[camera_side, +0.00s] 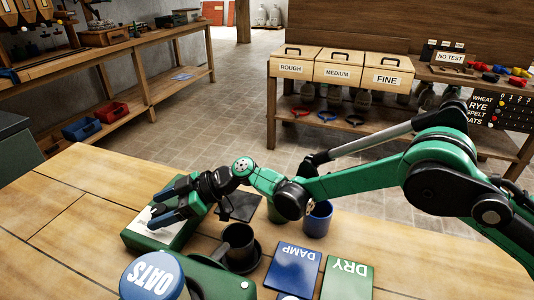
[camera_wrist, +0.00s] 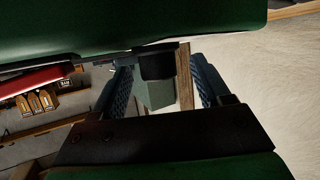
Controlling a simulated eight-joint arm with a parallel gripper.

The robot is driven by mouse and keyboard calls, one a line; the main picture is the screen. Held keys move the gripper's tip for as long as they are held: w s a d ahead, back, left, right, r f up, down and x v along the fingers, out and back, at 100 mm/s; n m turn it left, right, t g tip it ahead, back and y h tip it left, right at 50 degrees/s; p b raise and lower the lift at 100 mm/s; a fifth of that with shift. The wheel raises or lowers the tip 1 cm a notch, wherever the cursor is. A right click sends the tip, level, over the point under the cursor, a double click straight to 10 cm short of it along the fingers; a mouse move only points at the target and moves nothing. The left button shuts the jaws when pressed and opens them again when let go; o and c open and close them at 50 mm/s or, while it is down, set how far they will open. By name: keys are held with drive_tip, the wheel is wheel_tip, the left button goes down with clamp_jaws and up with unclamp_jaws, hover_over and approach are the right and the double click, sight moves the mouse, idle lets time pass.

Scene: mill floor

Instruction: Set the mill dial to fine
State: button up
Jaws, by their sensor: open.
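A green box with a pale top plate (camera_side: 143,222) sits at the left of the near wooden table; it may be the mill's dial unit. My gripper (camera_side: 160,208) is over this plate, its blue fingers spread. They cover part of the plate, so no pointer, dial setting or contact can be made out. In the wrist view my gripper (camera_wrist: 163,88) shows its two dark ribbed fingers apart, with a grey-green block (camera_wrist: 157,95) seen between them. I cannot tell whether that block is within the fingers' reach or farther off.
A dark cup (camera_side: 238,245), a blue cup (camera_side: 318,218), a blue DAMP card (camera_side: 293,268), a green DRY card (camera_side: 347,280) and an OATS lid (camera_side: 152,275) crowd the table near my arm. Drawers marked ROUGH, MEDIUM and FINE (camera_side: 387,79) stand behind. The table's left is clear.

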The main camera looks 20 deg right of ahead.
sight(163, 209)
clamp_jaws()
drive_tip(key=shift+s+m+t+h, duration=0.1)
drive_tip(key=shift+m+t+h, duration=0.6)
drive_tip(key=shift+m+t, duration=0.8)
unclamp_jaws()
wheel_tip(163, 209, up, 20)
